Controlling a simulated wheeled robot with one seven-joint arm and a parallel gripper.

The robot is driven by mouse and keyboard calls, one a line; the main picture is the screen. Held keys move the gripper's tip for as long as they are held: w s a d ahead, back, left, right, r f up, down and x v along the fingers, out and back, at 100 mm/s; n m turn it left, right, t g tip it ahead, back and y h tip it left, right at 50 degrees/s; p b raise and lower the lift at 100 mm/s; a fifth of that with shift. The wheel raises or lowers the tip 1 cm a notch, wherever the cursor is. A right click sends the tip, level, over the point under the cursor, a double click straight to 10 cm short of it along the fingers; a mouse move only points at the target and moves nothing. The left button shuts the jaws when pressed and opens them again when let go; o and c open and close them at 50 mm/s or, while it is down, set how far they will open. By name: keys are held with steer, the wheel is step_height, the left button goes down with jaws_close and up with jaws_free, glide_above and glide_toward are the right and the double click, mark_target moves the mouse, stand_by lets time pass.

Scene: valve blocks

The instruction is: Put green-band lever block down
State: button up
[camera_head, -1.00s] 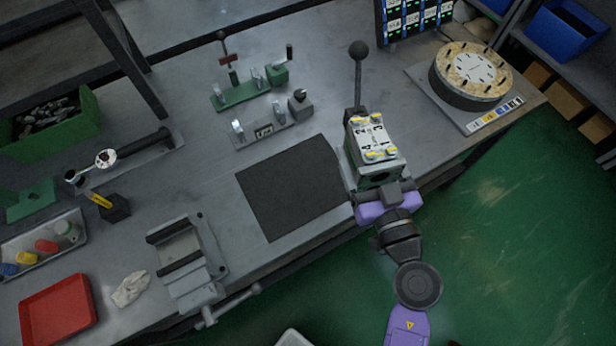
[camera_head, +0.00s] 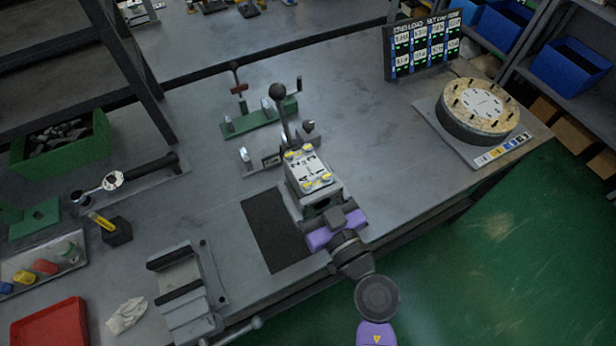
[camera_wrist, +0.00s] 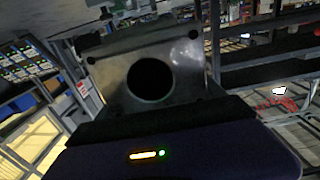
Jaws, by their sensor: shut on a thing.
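The lever block (camera_head: 313,172) is a grey-green block with a white, yellow-cornered top plate and an upright black ball-topped lever. My gripper (camera_head: 330,218) is shut on its near side. The block hides the right part of the dark mat (camera_head: 270,232) on the bench. I cannot tell whether the block touches the mat or hangs above it. In the wrist view the block's grey face (camera_wrist: 150,78) with a round dark bore fills the middle, just beyond my gripper. No green band can be made out clearly.
A green clamp fixture (camera_head: 258,118) and a grey one (camera_head: 262,158) stand just behind the block. A vise (camera_head: 185,290) is at front left. A round dial stand (camera_head: 478,112) is at right. The bench between block and dial stand is clear.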

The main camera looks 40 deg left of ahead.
step_height(320, 180, down, 12)
steer(key=b, duration=0.5)
steer(key=shift+b, duration=0.35)
steer(key=shift+f, duration=0.15)
steer(key=o, duration=2.1)
steer(key=shift+f, duration=0.25)
